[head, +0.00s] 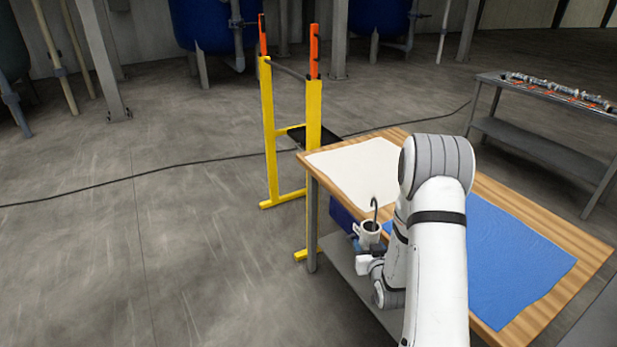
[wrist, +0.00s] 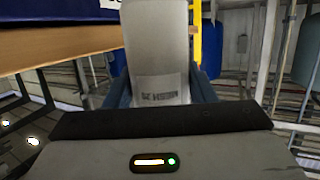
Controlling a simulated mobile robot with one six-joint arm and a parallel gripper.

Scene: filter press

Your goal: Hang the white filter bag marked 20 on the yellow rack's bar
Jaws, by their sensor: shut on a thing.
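A white filter bag (head: 370,234) with a dark hook (head: 374,208) on top is held upright at the left side of the table. In the wrist view the bag (wrist: 157,40) fills the middle, with an inverted dark print on it that I cannot read surely. My gripper (head: 362,243) is shut on the bag; its blue-grey fingers (wrist: 163,88) flank the bag in the wrist view. The yellow rack (head: 313,125) stands on the floor beyond the table's left end. Its dark bar (head: 289,71) spans the two posts below orange tips and looks empty.
A wood-topped table (head: 515,205) carries a white sheet (head: 352,170) and a blue sheet (head: 515,255). A blue bin (head: 342,217) sits beneath. A black cable (head: 80,189) crosses the floor. A grey cart (head: 540,150) stands right.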

